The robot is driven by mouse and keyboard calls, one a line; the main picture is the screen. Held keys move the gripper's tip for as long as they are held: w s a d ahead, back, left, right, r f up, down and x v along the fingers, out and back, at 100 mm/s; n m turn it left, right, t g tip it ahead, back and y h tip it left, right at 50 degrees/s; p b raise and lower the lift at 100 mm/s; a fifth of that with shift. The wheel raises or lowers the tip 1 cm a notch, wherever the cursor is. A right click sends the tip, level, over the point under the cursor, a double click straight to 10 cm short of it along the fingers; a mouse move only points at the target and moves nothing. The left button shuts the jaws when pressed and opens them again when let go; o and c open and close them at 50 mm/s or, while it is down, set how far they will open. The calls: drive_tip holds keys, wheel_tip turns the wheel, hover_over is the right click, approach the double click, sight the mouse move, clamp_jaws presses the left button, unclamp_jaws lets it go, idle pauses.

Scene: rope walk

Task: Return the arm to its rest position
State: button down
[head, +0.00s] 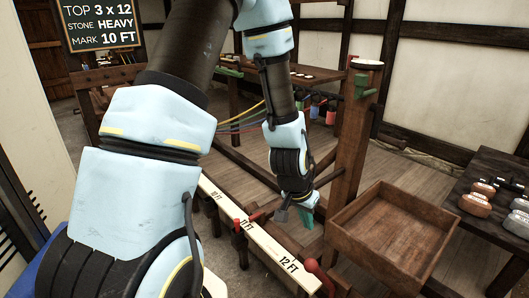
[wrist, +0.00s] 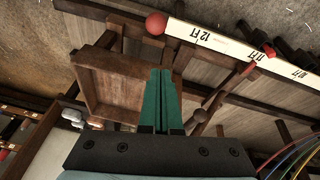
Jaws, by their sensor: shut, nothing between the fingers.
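My arm reaches forward from the left in the head view and bends down at its far end. My gripper (head: 306,217), with green fingers, hangs just left of the wooden tray and above the white measuring board (head: 262,240). In the wrist view the two green fingers of my gripper (wrist: 161,75) lie side by side, shut with nothing between them. The board (wrist: 230,45) shows there with "12 FT" and "11 FT" marks and a red knob (wrist: 155,23) at its end.
An empty wooden tray (head: 345,246) stands right of my gripper. A wooden post (head: 351,140) with a green cleat rises behind it. A dark table (head: 486,175) at right bears several weights. Coloured ropes (head: 243,118) run behind my arm. A chalkboard (head: 98,22) hangs at upper left.

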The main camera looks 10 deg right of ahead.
drive_tip(key=a+r+n+y, duration=0.1)
drive_tip(key=a+r+n, duration=0.3)
drive_tip(key=a+r, duration=0.4)
drive_tip(key=a+r+n+y+p, duration=0.1)
drive_tip(key=a+r+n, duration=0.3)
drive_tip(key=a, duration=1.2)
wheel_tip(320, 180, up, 4)
drive_tip(key=shift+w+a+y, duration=0.25)
drive_tip(key=shift+w+y, duration=0.05)
drive_tip(key=shift+y, duration=0.3)
